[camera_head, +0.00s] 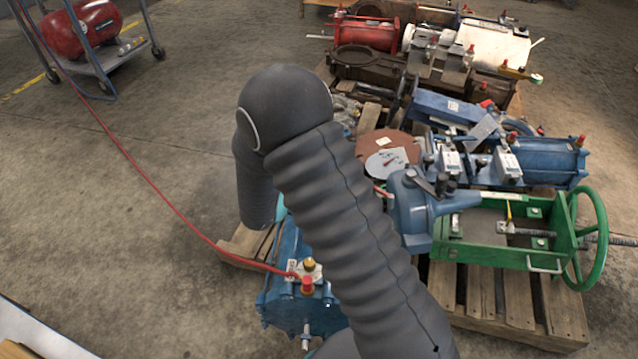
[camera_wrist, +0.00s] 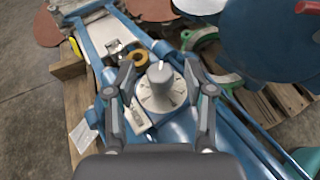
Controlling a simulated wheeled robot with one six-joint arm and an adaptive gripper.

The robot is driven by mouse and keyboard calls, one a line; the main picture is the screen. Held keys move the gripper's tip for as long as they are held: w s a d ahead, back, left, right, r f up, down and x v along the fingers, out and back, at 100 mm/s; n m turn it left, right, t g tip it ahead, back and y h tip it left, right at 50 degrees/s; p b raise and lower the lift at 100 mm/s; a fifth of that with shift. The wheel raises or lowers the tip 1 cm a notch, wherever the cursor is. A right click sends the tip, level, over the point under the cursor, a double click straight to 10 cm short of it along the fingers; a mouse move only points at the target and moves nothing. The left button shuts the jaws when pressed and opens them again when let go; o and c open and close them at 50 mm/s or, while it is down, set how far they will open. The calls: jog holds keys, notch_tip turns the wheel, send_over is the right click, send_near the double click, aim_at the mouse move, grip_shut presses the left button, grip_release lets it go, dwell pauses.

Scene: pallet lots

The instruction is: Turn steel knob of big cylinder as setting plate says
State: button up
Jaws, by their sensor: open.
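The big blue cylinder (camera_head: 285,290) lies on the pallet in the head view, partly hidden behind my arm. In the wrist view its blue body and tie rods (camera_wrist: 256,140) run under my gripper. The steel knob (camera_wrist: 160,74) stands on a round pale dial (camera_wrist: 162,98) with dark marks. My gripper (camera_wrist: 160,72) is open, with one finger on each side of the knob and gaps visible. A small pale plate (camera_wrist: 138,120) lies beside the dial, partly behind the left finger; its text is unreadable. The knob is hidden in the head view.
A red hose (camera_head: 190,215) runs from the red compressor (camera_head: 82,28) to a red fitting (camera_head: 307,285) on the blue cylinder. A green frame with a handwheel (camera_head: 580,240) and another blue cylinder (camera_head: 550,162) crowd the pallet at right.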

jog(key=shift+w+d+f, duration=0.25)
jog(key=shift+w+d, duration=0.2)
grip_shut()
jog(key=shift+h, duration=0.3)
